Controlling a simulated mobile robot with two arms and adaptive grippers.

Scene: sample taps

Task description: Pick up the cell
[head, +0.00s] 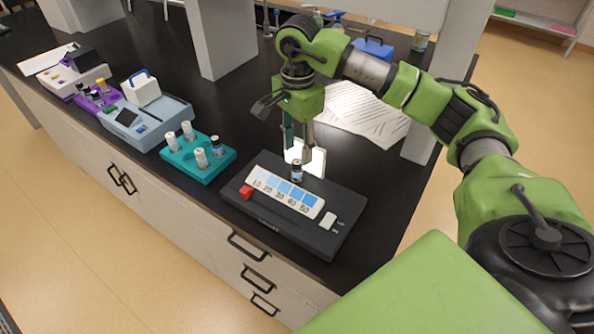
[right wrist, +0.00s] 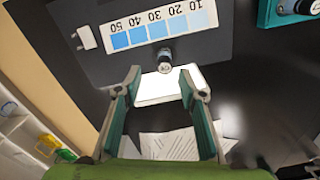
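The cell (head: 297,171), a small vial with a dark body and pale top, stands upright on the dark comparator base (head: 333,240), in front of a lit white panel (head: 316,160) and behind the blue colour scale (head: 284,192). My right gripper (head: 301,152) is just above and behind it, pointing down, with fingers apart and nothing between them. In the right wrist view the cell (right wrist: 165,58) lies just beyond the open fingertips (right wrist: 162,84), roughly centred between them. My left gripper is not in view.
A teal rack (head: 205,176) with several vials stands left of the comparator. Farther left are a grey-blue instrument (head: 172,112) and a purple rack (head: 96,105). Printed sheets (head: 365,112) lie behind my right gripper. A white post (head: 219,40) rises from the black bench.

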